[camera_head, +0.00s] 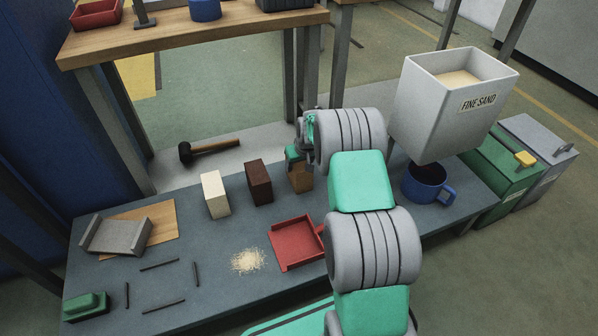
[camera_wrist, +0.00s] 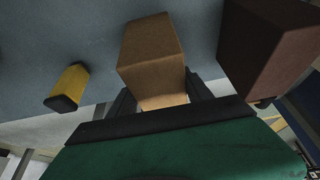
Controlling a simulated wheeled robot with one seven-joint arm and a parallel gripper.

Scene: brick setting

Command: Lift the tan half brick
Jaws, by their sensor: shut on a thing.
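The tan half brick (camera_head: 301,180) is at the right end of a row of bricks on the grey bench, partly hidden by my gripper (camera_head: 297,158). In the wrist view the tan half brick (camera_wrist: 152,52) sits between the two dark fingers of my gripper (camera_wrist: 160,95), which is shut on it. The brick looks upright in the head view. I cannot tell whether its base touches the bench.
A dark brown brick (camera_head: 259,183) stands close to the left, with a cream brick (camera_head: 215,195) beyond it. A red dustpan-like tray (camera_head: 296,244) and spilled sand (camera_head: 247,261) lie in front. A hammer (camera_head: 208,149) lies behind. A blue mug (camera_head: 427,184) stands right, under the sand hopper (camera_head: 447,110).

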